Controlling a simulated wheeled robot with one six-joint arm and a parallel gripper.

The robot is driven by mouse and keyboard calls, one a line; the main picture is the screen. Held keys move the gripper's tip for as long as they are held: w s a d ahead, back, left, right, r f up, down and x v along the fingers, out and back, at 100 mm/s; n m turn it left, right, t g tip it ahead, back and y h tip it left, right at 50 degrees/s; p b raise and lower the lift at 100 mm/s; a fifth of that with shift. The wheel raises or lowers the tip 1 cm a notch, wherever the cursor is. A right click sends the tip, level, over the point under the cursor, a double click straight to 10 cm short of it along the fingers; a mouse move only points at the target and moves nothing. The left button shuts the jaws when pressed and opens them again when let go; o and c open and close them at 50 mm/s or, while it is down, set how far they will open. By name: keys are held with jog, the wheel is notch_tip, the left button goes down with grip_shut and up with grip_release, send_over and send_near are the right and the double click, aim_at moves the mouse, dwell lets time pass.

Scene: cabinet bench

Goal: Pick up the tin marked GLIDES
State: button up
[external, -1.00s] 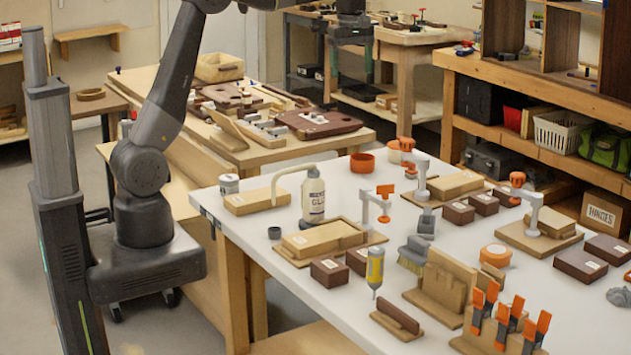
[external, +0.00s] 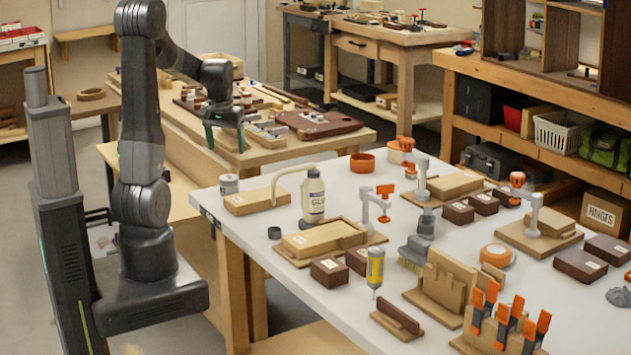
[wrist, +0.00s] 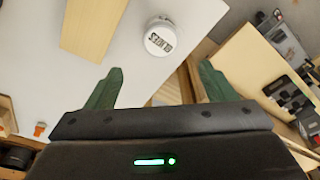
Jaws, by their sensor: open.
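The tin (external: 228,184) is a small grey-white cylinder standing upright at the far left corner of the white table (external: 330,190). In the wrist view the tin (wrist: 160,39) shows its round white lid with dark lettering that appears to read GLIDES. My gripper (external: 225,142) is open and empty, above and apart from the tin. In the wrist view the gripper (wrist: 157,84) has its two green fingers spread wide, with the tin beyond and between them, near the table edge.
A wooden block (external: 255,200) lies close beside the tin; the same block (wrist: 92,25) shows in the wrist view. A glue bottle (external: 313,195) and dark cap (external: 274,232) stand to the right. A wooden bench (external: 255,150) is behind the table.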

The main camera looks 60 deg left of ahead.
aim_at(229, 177)
jog(key=f, duration=0.4)
jog(key=w+f, duration=0.1)
jog(key=f, duration=0.2)
jog(key=shift+a+b, duration=0.3)
jog(key=shift+b, duration=0.05)
jog(key=shift+a+f, duration=0.2)
jog(key=shift+f, duration=2.5)
jog(key=c, duration=1.1)
jog(key=shift+r, duration=0.1)
